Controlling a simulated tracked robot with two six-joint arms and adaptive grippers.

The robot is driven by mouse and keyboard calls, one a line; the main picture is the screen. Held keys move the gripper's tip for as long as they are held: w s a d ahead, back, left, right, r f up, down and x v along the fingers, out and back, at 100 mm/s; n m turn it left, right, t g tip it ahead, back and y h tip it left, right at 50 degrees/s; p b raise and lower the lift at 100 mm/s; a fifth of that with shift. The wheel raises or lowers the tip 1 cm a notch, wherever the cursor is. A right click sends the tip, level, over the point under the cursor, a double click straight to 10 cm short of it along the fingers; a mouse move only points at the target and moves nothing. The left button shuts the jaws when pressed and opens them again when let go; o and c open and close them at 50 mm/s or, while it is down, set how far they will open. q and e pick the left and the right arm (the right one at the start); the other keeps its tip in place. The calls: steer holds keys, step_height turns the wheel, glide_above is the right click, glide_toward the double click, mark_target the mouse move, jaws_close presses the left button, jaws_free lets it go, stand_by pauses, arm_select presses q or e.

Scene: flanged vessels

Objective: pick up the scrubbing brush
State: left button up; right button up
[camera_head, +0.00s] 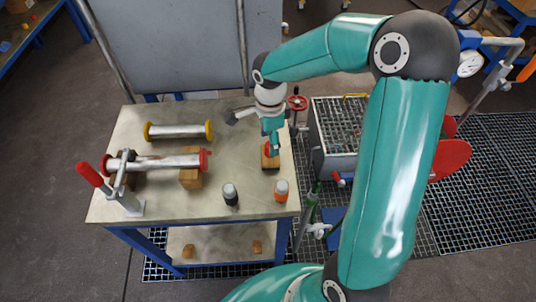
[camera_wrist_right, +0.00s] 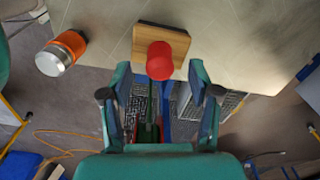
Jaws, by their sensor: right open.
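The scrubbing brush (camera_head: 269,161) appears to be the wooden block with a red knob near the right edge of the workbench. In the wrist view the scrubbing brush (camera_wrist_right: 181,44) shows its pale wooden top, a dark strip along its far edge and the upright red knob. My right gripper (camera_head: 274,137) is above the brush and partly hides it in the head view. In the wrist view my right gripper (camera_wrist_right: 161,76) is open, its fingers spread to either side below the knob, with nothing visibly held. My left gripper is not in view.
The workbench (camera_head: 150,207) carries a yellow-flanged pipe (camera_head: 180,131), a red-flanged pipe (camera_head: 150,163) on wooden blocks, and a red-handled clamp (camera_head: 92,176). A dark bottle (camera_head: 230,196) and an orange-banded bottle (camera_head: 281,191) stand near the front edge. A grated basin (camera_head: 335,140) is right of the bench.

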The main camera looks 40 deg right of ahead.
steer(key=shift+f, duration=1.4)
jaws_close()
step_height(320, 180, up, 20)
steer(key=c, duration=0.7)
jaws_free()
steer(key=c, duration=0.4)
